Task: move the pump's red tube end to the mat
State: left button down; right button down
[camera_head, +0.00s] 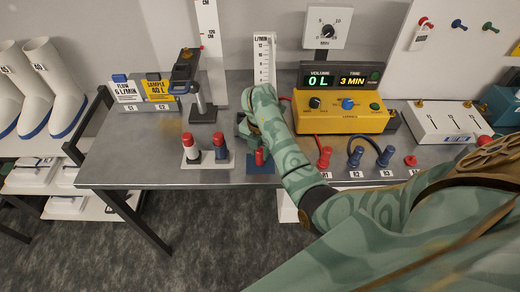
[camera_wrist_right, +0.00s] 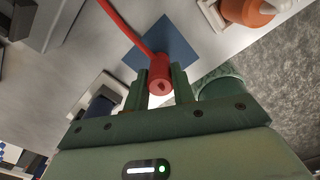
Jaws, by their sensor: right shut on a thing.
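The pump (camera_head: 342,112) is a yellow box with a dark display, standing at the back of the bench. Its red tube end (camera_wrist_right: 159,72) is a red cylinder between the fingers of my right gripper (camera_wrist_right: 160,86), which is shut on it. The red tube runs off to the upper left there. In the head view the red end (camera_head: 259,156) shows over the blue mat (camera_head: 262,169), and my arm hides most of the gripper. The mat (camera_wrist_right: 178,40) lies behind the red end in the wrist view. I cannot tell whether they touch. My left gripper is out of view.
Red and blue connectors (camera_head: 324,158) stand right of my forearm. A stand with a dark device (camera_head: 186,68) is at the back left. The front left bench is clear.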

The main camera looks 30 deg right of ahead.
jog(key=shift+f, duration=0.3)
jog(key=c, duration=1.1)
grip_release()
notch_tip(320, 180, up, 16)
jog(key=p, duration=0.7)
jog(key=shift+r+p, duration=0.15)
jog(key=shift+p, duration=0.15)
